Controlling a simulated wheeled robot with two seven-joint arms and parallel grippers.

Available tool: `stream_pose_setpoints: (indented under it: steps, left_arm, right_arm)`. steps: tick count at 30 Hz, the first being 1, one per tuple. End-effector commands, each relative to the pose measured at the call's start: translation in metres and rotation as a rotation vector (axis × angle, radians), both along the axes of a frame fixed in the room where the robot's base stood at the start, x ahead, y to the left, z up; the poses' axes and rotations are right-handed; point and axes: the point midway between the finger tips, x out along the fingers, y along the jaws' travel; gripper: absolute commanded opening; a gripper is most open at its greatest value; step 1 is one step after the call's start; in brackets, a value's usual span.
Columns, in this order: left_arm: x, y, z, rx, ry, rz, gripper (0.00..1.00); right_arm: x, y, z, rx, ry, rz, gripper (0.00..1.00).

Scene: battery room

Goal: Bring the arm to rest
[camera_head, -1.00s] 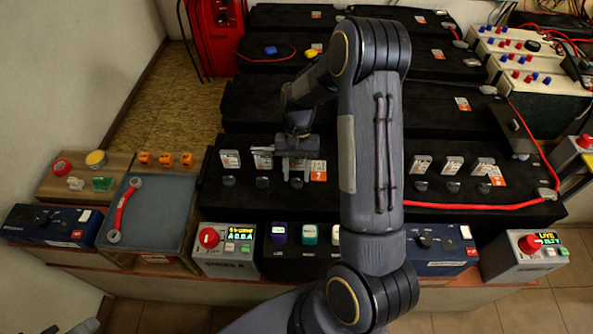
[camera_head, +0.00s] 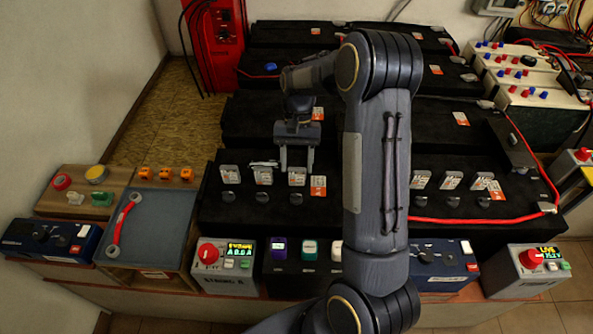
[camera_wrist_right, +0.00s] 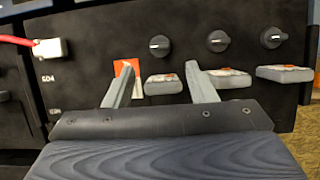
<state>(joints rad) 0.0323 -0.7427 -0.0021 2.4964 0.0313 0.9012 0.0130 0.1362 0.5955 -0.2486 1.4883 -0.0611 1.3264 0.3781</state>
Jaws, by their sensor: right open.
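My right gripper (camera_head: 297,158) hangs over the black battery block in the head view, with its two fingers apart and pointing down at the row of tagged switches. In the right wrist view the fingers (camera_wrist_right: 163,85) are spread, with a tagged switch handle (camera_wrist_right: 163,84) showing between them. The fingers look empty; whether one touches a handle I cannot tell. The right arm (camera_head: 376,170) crosses the middle of the head view and hides part of the blocks behind it. My left gripper is not in view.
Black knobs (camera_wrist_right: 218,41) and tagged handles line the block's front. A red cable (camera_head: 470,221) runs along the right block. A blue-grey tray (camera_head: 155,235) holds a red-handled tool (camera_head: 122,222). Control boxes (camera_head: 226,262) stand along the front edge.

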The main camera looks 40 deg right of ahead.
Motion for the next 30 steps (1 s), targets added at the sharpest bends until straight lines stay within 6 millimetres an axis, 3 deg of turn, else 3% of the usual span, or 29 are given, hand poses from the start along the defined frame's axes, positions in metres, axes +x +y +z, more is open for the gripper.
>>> stream_pose_setpoints:
  steps: [17, 20, 23, 27, 30]
  left_arm:
    - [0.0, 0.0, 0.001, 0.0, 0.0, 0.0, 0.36]
    - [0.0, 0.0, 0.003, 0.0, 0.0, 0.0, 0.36]
    - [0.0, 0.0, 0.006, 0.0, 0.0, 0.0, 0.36]
    - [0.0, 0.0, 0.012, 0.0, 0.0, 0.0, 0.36]
    - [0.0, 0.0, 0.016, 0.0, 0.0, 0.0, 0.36]
  right_arm:
    - [-0.001, 0.0, 0.005, 0.003, -0.01, 0.002, 0.51]
    - [-0.008, 0.005, 0.023, 0.019, -0.058, 0.013, 0.51]
    - [-0.024, 0.015, 0.057, 0.048, -0.156, 0.041, 0.51]
    - [-0.062, 0.038, 0.107, 0.088, -0.34, 0.11, 0.51]
    - [-0.093, 0.057, 0.134, 0.102, -0.474, 0.169, 0.51]
